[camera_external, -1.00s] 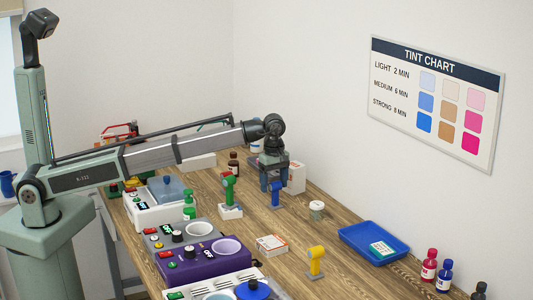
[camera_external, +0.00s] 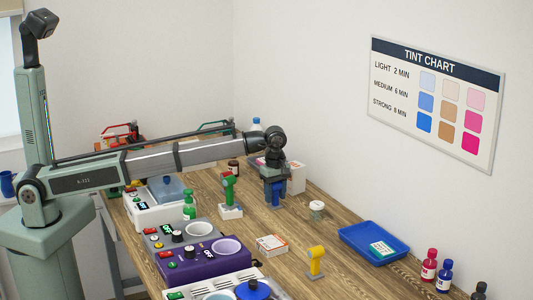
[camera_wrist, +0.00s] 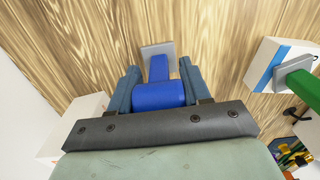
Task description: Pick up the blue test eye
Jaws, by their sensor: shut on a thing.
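The blue test eye (camera_external: 277,196) stands upright on the wooden bench, with a blue head, a stem and a small grey base plate. My gripper (camera_external: 274,180) is down around its head and shut on it. In the wrist view the blue head (camera_wrist: 158,95) lies between the two fingers of my gripper (camera_wrist: 158,80), one on each side. The stem and the grey base plate (camera_wrist: 150,48) show beyond the fingers, the base on or very close to the wood. In the outside view the gripper hides the upper part of the head.
A green test eye (camera_external: 229,188) on a white block stands to the left. A yellow test eye (camera_external: 316,261) stands nearer the camera. A white box (camera_external: 296,178) is close behind my gripper. A small white-lidded jar (camera_external: 317,209) and a blue tray (camera_external: 350,236) are to the right.

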